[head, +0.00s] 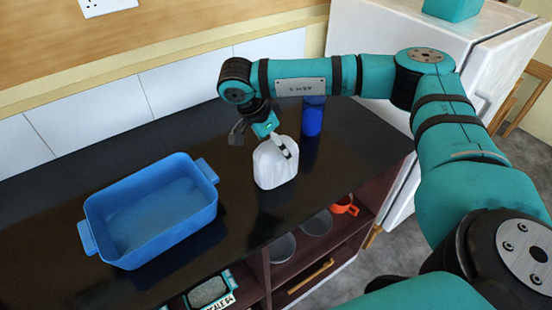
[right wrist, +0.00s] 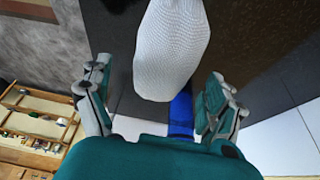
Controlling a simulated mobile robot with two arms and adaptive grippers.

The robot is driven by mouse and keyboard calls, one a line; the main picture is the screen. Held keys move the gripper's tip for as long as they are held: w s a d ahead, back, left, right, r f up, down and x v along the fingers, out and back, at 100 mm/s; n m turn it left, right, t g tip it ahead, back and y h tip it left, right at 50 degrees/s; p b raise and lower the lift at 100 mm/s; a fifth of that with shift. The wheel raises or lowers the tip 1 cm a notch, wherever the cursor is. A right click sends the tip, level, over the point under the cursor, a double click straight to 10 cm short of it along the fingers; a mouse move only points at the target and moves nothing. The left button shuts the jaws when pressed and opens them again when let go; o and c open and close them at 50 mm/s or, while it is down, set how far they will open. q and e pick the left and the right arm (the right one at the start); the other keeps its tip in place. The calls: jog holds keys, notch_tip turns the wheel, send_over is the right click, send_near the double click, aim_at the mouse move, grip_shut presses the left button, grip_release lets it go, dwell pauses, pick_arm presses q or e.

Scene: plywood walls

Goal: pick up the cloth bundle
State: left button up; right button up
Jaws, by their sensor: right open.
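The cloth bundle (head: 274,168) is a white, rounded, upright shape on the dark countertop, right of the blue tub. In the right wrist view the bundle (right wrist: 172,50) shows a fine woven texture, and its upper part is cut off by the frame. My right gripper (head: 262,138) is at the top of the bundle in the head view, with one finger in front of its upper right side. In the right wrist view the fingers of this gripper (right wrist: 157,92) are spread, with gaps on both sides of the bundle. My left gripper is not in view.
An empty blue tub (head: 150,215) with handles stands on the countertop (head: 245,225) at the left. A blue cylinder (head: 312,118) stands close behind the bundle. Below are shelves with an orange cup (head: 345,206) and round dishes. A white cabinet (head: 388,70) stands at the back right.

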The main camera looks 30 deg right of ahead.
jog(key=shift+d+f, duration=0.1)
jog(key=shift+f, duration=0.1)
jog(key=p+x, duration=0.2)
jog(key=x, duration=0.1)
jog(key=shift+f, duration=0.4)
jog(key=shift+d+f, duration=0.2)
jog(key=shift+f, duration=0.35)
jog(key=c, duration=0.8)
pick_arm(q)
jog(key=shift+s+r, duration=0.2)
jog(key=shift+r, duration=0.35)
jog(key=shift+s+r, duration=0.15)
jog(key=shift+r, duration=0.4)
pick_arm(e)
jog(key=c, duration=0.5)
